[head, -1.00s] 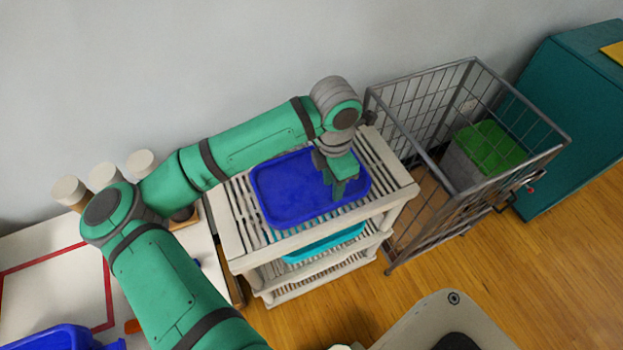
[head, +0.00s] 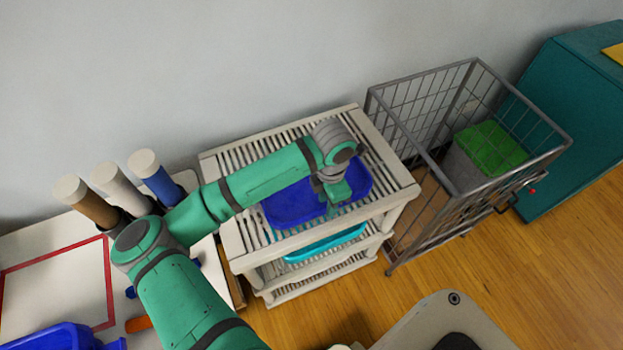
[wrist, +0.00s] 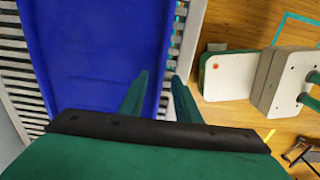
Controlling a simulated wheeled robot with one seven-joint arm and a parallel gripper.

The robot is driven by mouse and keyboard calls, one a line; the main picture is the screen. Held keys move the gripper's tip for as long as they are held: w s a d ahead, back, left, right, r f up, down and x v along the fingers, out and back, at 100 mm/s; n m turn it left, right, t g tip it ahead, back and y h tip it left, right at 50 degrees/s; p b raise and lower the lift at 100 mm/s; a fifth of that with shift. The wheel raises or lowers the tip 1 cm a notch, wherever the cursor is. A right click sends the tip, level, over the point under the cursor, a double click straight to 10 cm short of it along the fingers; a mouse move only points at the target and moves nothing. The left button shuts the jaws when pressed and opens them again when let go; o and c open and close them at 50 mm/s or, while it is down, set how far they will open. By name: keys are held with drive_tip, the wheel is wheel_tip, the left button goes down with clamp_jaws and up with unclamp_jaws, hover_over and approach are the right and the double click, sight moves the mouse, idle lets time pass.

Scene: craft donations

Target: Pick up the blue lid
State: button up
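The blue lid (head: 290,207) lies flat on the top slatted shelf of a cream rack, partly hidden behind my arm in the head view. In the wrist view the lid (wrist: 95,45) fills the left and middle. My gripper (head: 336,196) is at the lid's right front part, pointing down. In the wrist view my gripper (wrist: 160,92) has its fingers apart, one over the lid and one just past its right edge. I cannot tell whether either finger touches the lid.
The cream rack (head: 402,180) has lower shelves, with a teal item (head: 325,244) below the top one. A wire cage cart (head: 385,110) holding a green-lidded bin (head: 490,148) stands right beside it. A table with upright rolls (head: 160,180) is at the left.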

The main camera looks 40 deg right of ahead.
drive_tip(key=shift+f, duration=0.4)
clamp_jaws()
drive_tip(key=shift+r, duration=0.2)
